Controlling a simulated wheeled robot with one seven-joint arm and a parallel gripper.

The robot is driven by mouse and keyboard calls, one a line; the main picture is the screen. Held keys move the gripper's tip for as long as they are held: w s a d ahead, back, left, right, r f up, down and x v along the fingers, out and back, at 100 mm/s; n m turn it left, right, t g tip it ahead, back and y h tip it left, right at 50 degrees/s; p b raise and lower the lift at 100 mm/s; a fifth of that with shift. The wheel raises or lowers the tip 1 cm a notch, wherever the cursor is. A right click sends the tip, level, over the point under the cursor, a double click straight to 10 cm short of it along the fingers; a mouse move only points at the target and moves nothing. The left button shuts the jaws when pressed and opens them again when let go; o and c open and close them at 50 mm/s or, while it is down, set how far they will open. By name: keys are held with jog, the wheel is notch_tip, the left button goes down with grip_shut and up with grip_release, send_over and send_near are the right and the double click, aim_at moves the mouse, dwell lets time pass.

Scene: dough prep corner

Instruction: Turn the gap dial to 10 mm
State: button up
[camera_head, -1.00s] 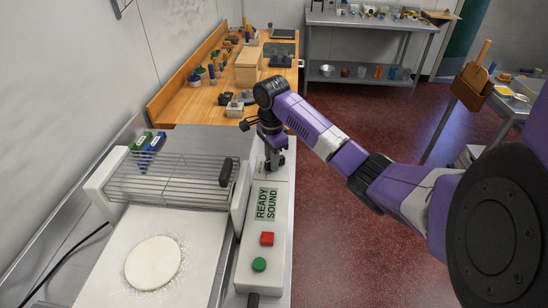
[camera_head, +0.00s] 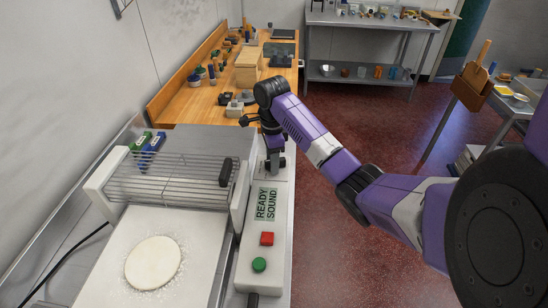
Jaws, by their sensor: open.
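The dough sheeter's control panel (camera_head: 278,234) runs along the right side of the machine, with a display (camera_head: 266,204) reading READY SOUND, a red button (camera_head: 267,239) and a green button (camera_head: 259,265). My gripper (camera_head: 274,168) points down over the far end of this panel, beyond the display. It is open, but its fingertips are small and dark here. The gap dial cannot be made out; the gripper and wrist cover that end of the panel. No millimetre reading is legible.
A round dough sheet (camera_head: 153,263) lies on the floured bed left of the panel. A wire guard (camera_head: 168,182) covers the rollers. A wooden bench (camera_head: 190,103) with several tools stands behind. The red floor on the right is open.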

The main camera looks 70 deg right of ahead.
jog(key=shift+w+d+r, duration=0.1)
jog(key=shift+d+r, duration=0.05)
jog(key=shift+r, duration=2.9)
